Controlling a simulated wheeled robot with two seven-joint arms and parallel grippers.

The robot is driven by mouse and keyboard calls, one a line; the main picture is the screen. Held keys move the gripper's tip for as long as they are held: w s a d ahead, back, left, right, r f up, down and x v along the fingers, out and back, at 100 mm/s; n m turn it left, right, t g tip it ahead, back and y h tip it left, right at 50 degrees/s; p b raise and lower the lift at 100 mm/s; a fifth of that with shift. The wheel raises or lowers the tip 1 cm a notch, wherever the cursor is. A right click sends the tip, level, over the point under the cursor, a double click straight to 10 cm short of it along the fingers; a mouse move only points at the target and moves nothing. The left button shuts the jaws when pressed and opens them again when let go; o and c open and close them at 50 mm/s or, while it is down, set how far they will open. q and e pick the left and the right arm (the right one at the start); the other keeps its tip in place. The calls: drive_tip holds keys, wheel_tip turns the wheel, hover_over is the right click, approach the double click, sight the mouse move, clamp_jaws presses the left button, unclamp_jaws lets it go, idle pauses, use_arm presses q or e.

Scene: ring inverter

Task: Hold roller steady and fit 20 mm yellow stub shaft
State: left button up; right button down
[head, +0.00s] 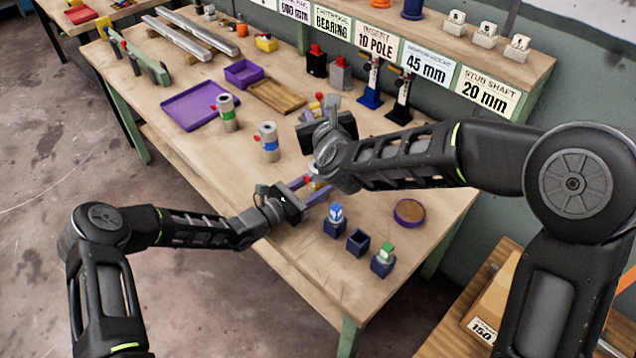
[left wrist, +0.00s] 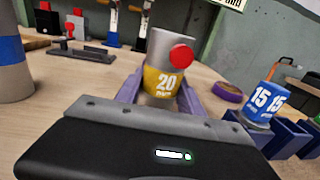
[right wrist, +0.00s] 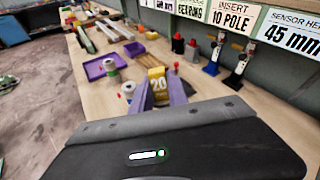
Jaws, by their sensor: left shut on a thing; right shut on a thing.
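The roller (left wrist: 160,75) is a grey cylinder with a yellow band marked 20 and a red knob. My left gripper (head: 316,190) is shut on it low over the bench, with purple fingers on both sides. In the head view the roller is largely hidden. My right gripper (right wrist: 158,93) is shut on the yellow stub shaft (right wrist: 158,82), marked 20, between its purple fingers. The stub shaft and roller appear apart.
Two rollers with green (head: 229,117) and blue (head: 268,143) bands stand to the left. Dark blue holders, one empty (head: 358,242), stand at the front right, with blue (head: 336,213) and green (head: 386,250) stubs in others. A purple tray (head: 185,112) lies farther left.

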use_arm(q)
clamp_jaws()
idle(0.3)
use_arm(e)
drive_tip(key=shift+w+d+f+t+y, duration=0.1)
drive_tip(key=shift+d+f+t+y, duration=0.1)
drive_tip(key=shift+f, duration=0.5)
drive_tip(key=shift+w+d+f+t+y, duration=0.1)
drive_tip(key=shift+f+t+y, duration=0.1)
drive_tip(key=shift+f, duration=0.45)
drive_tip(key=shift+a+f+y, duration=0.1)
drive_tip(key=shift+f+y, duration=0.15)
drive_tip(key=shift+y, duration=0.05)
drive_tip(key=shift+s+t, duration=0.15)
drive_tip(key=shift+t, duration=0.45)
drive_tip(key=shift+s+r+t+y, duration=0.35)
drive_tip(key=shift+r+t+y, duration=0.05)
drive_tip(key=shift+r+y, duration=0.45)
